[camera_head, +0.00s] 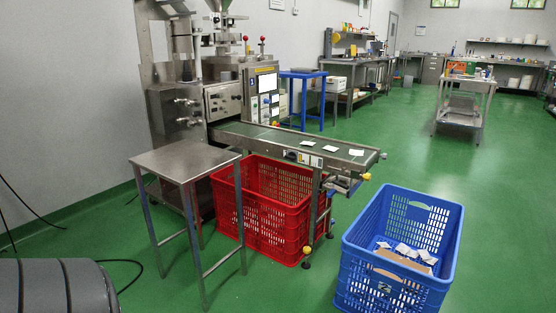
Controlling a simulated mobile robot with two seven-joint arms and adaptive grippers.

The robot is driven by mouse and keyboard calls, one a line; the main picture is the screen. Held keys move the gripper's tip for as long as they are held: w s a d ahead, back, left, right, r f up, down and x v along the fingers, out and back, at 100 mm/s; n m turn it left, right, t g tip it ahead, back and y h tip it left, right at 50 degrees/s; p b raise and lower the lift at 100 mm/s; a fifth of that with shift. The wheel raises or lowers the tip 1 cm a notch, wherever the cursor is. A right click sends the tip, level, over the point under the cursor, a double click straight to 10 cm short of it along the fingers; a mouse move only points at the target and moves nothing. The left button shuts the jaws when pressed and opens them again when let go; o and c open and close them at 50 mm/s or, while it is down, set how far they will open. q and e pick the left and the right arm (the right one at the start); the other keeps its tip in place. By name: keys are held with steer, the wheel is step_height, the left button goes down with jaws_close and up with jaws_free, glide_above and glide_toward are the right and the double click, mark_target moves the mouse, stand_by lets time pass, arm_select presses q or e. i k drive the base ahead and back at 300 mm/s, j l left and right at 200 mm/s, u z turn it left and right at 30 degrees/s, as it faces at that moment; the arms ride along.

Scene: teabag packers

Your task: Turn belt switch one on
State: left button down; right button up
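The teabag packing machine (222,103) stands at the back left against the wall. A conveyor belt (262,133) runs from it to the right, with several white teabag packets (333,148) lying on it. A small dark control box (291,155) with labels beside it sits on the belt's near side. A control cabinet (267,82) with a screen and buttons stands behind the belt. The frame is too small to tell which switch is belt switch one, or its position. Neither gripper is in view. A dark grey ribbed part of mine shows at the lower left.
A steel table (185,160) stands in front of the machine. A red crate (262,208) is under the belt. A blue crate (402,243) holding several packets stands at the lower right. Green floor is clear between them and at right. Black cables lie at left.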

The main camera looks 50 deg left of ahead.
mark_target(291, 155)
steer(key=u, duration=1.5)
